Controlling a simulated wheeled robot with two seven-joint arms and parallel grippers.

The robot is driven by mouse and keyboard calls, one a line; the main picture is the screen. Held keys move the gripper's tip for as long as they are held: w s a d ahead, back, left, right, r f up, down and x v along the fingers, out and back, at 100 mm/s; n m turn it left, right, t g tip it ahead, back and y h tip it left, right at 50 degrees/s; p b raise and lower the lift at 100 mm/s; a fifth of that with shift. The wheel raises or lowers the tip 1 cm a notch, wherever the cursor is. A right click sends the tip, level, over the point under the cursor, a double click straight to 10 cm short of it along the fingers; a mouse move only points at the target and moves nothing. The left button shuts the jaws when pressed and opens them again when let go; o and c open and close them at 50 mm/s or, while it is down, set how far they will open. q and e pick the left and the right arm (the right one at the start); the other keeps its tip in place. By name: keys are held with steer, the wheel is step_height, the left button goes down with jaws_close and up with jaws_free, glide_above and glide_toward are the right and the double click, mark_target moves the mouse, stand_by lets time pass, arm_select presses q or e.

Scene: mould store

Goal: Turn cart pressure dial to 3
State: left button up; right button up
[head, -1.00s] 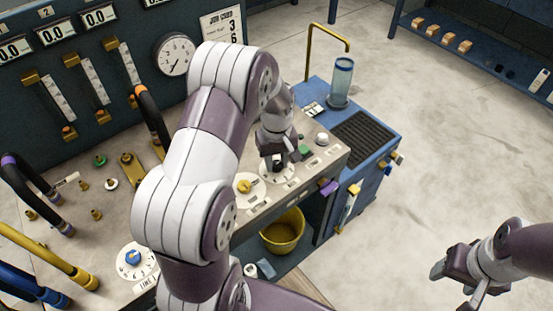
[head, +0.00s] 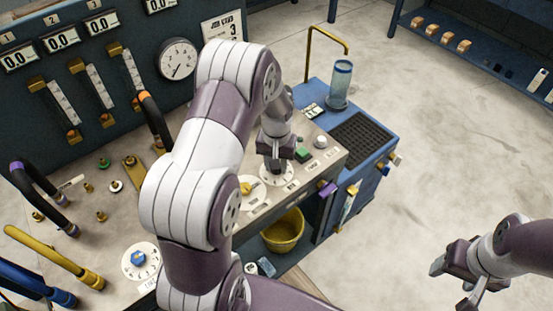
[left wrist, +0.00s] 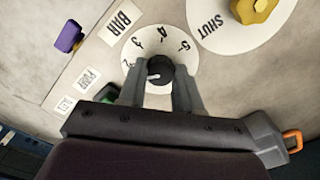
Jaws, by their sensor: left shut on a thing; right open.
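The pressure dial is a white disc with numbers and a black knob, beside the label BAR. In the left wrist view the knob (left wrist: 157,71) sits between the fingers of my left gripper (left wrist: 157,88), which is shut on it. The knob's white mark points left, to the low-number side; its exact reading is unclear. In the head view the dial disc (head: 277,178) shows below my left gripper (head: 275,165), which hides the knob. My right gripper (head: 453,269) is open and empty, over the floor at lower right.
A yellow knob (head: 247,188) on a SHUT dial (left wrist: 225,35) is beside the dial. A green button (head: 303,155) and purple knob (head: 327,188) are close by. A yellow bucket (head: 283,232) stands below. A blue cart top (head: 320,95) holds a clear cylinder (head: 340,85).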

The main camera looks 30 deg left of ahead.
arm_select(q)
steer(key=m+p, duration=0.2)
steer(key=m, duration=0.4)
steer(key=shift+r, duration=0.1)
steer(key=m+p, duration=0.1)
steer(key=m, duration=0.4)
steer(key=shift+m, duration=0.3)
stand_by(0.4)
steer(key=o, duration=1)
steer(key=shift+o, duration=0.2)
step_height(320, 180, up, 12)
steer(key=shift+r+b, duration=0.25)
steer(key=shift+b, duration=0.05)
